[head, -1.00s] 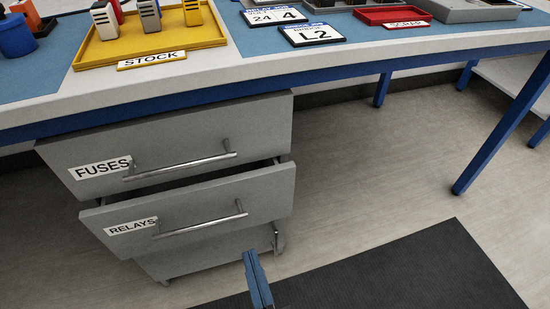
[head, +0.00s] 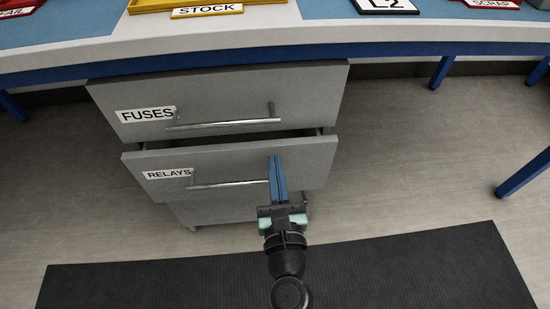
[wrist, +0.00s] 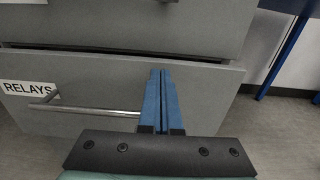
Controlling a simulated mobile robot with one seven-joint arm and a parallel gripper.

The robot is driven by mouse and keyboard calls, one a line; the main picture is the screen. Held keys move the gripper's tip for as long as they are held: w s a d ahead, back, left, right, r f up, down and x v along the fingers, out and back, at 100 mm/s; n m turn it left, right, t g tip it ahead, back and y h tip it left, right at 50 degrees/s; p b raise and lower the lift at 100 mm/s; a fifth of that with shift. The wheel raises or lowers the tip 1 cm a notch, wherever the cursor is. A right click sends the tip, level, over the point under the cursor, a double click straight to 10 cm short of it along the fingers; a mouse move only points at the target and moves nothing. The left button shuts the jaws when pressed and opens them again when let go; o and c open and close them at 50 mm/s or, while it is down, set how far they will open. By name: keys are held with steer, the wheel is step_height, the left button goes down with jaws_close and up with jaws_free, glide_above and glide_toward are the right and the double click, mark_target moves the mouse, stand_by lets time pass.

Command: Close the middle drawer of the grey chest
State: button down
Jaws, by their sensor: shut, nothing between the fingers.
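The top drawer (head: 225,100), labelled FUSES, is above, and a lower drawer front (head: 225,208) is below. The bench top holds a yellow STOCK tray (head: 205,4) and a red SCRAP tray (head: 490,4). A dark mat (head: 400,268) lies on the floor. Floor to the right is clear.

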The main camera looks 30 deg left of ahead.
mark_target(273, 149)
steer(key=shift+x, duration=0.9)
steer(key=x, duration=0.4)
steer(key=shift+d+p, duration=0.1)
steer(key=shift+p, duration=0.3)
steer(key=shift+w+r, duration=0.15)
steer(key=shift+r, duration=0.05)
